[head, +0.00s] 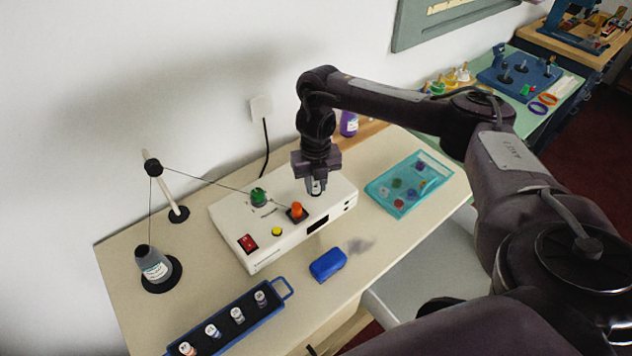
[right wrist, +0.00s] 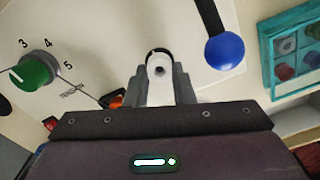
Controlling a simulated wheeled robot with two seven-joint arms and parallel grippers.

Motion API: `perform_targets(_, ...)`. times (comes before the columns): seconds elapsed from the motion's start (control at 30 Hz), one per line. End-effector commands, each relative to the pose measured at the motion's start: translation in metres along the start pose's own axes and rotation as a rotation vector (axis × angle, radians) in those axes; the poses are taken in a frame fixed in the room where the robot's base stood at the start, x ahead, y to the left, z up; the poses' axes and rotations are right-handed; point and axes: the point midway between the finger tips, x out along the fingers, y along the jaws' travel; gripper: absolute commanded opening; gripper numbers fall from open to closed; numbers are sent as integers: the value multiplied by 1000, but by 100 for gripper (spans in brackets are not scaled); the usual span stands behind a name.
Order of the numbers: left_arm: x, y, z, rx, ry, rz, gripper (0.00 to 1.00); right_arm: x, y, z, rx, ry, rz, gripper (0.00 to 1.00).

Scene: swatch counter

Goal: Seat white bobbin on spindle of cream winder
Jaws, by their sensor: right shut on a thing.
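The cream winder (head: 240,222) stands in the middle of the counter. My right gripper (head: 316,192) is over the back right part of its top, pointing down. In the right wrist view the gripper (right wrist: 161,88) is shut on the white bobbin (right wrist: 160,90), whose round end with a dark hole shows between the fingers. The bobbin is mostly hidden by the fingers in the head view. The spindle is not clearly visible, and I cannot tell whether the bobbin is around it. My left gripper is not in view.
The winder has a green dial (head: 258,197), an orange knob (head: 296,210) and a lever with a blue ball (right wrist: 224,51) beside the bobbin. A teal tray (head: 376,189) is to the right, a blue block (head: 327,264) in front, a blue spool rack (head: 270,307) front left. A thread cone (head: 153,264) stands left.

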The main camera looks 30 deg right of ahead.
Motion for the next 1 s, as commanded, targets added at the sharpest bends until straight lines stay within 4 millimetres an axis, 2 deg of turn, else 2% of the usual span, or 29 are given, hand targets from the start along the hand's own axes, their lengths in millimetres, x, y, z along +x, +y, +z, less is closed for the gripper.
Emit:
perform_targets(0.23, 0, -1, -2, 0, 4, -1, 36, 0, 0, 0, 0, 0, 0, 1)
perform_targets(0.27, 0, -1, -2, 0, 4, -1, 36, 0, 0, 0, 0, 0, 0, 24)
perform_targets(0.4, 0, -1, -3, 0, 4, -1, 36, 0, 0, 0, 0, 0, 0, 42)
perform_targets(0.47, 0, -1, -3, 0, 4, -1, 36, 0, 0, 0, 0, 0, 0, 48)
perform_targets(0.77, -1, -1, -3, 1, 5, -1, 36, -4, 0, 0, 0, -1, 0, 48)
perform_targets(1.0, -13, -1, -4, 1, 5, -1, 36, -41, 1, 2, -3, -6, 1, 48)
